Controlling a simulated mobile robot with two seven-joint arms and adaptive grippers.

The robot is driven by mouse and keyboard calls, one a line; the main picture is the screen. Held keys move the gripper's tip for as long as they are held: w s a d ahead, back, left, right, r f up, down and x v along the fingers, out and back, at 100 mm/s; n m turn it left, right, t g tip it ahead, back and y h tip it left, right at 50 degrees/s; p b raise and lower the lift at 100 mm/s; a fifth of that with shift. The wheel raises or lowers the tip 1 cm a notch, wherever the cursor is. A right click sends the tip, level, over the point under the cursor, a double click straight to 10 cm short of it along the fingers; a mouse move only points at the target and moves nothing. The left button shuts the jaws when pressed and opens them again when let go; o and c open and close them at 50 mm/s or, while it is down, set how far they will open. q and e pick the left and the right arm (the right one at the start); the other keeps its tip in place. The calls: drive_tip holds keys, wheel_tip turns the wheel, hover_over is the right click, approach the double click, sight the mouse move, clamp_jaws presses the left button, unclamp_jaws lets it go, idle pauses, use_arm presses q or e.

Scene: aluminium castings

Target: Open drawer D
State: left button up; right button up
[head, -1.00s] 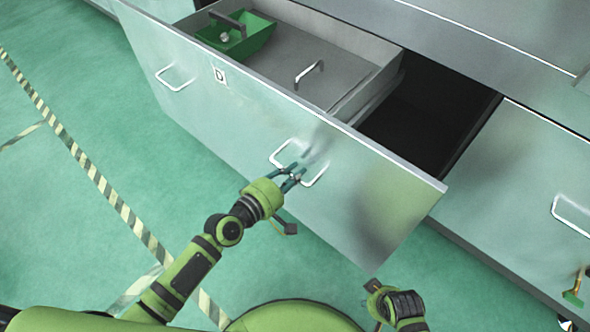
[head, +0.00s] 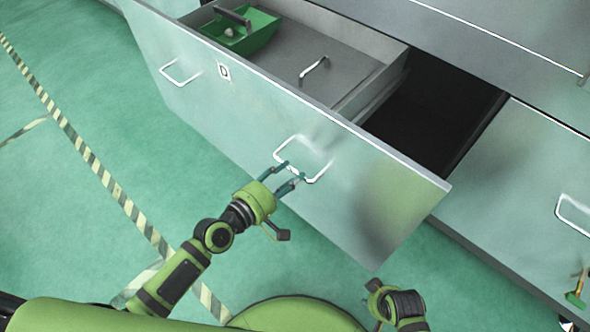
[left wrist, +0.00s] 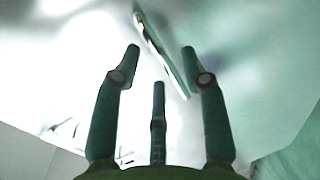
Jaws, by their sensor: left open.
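Drawer D (head: 345,200) stands pulled out from the cabinet, its light metal front marked with a "D" label (head: 224,72). The front has two white bar handles, one at the left (head: 181,73) and one nearer the middle (head: 312,180). My left gripper (head: 292,173) is open at the middle handle, its fingertips close to the bar. In the left wrist view the open fingers (left wrist: 160,65) point at the drawer front, with the handle bar (left wrist: 163,50) running slanted between and beyond them. I cannot tell whether they touch it. My right gripper is not clearly seen.
Inside the drawer lie a green tray (head: 240,32) and a loose handle-shaped part (head: 314,68). Another closed front with a handle (head: 573,215) is at the right. Striped floor tape (head: 100,170) runs along the left; the green floor there is clear.

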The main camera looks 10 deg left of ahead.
use_arm(q)
drive_tip(key=v, duration=0.9)
use_arm(e)
drive_tip(key=shift+w, duration=0.1)
